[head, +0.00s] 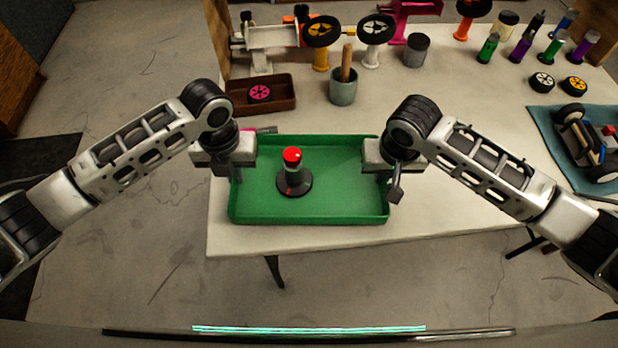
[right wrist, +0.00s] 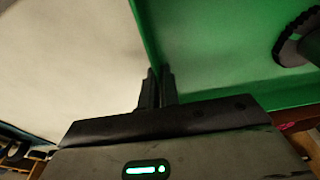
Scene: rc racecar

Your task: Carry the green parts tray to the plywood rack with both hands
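The green parts tray (head: 335,208) is over the front of the pale table; I cannot tell whether it rests on the top or is slightly raised. A black round-based piece with a red top (head: 293,172) stands inside it. My left gripper (head: 237,175) points down at the tray's left wall and looks shut on it, its fingers partly hidden. My right gripper (head: 383,178) is at the right wall. In the right wrist view, its fingers (right wrist: 158,88) are close together with the tray's wall (right wrist: 148,35) between them. I cannot identify the plywood rack for sure; a brown wooden unit (head: 18,85) stands at far left.
Behind the tray are a brown bin (head: 262,96) with a pink wheel, a grey-green cup (head: 343,90) and wheels on stands. A blue mat (head: 543,125) with a car lies at right. Several bottles stand at back right. Concrete floor (head: 130,190) is open at left.

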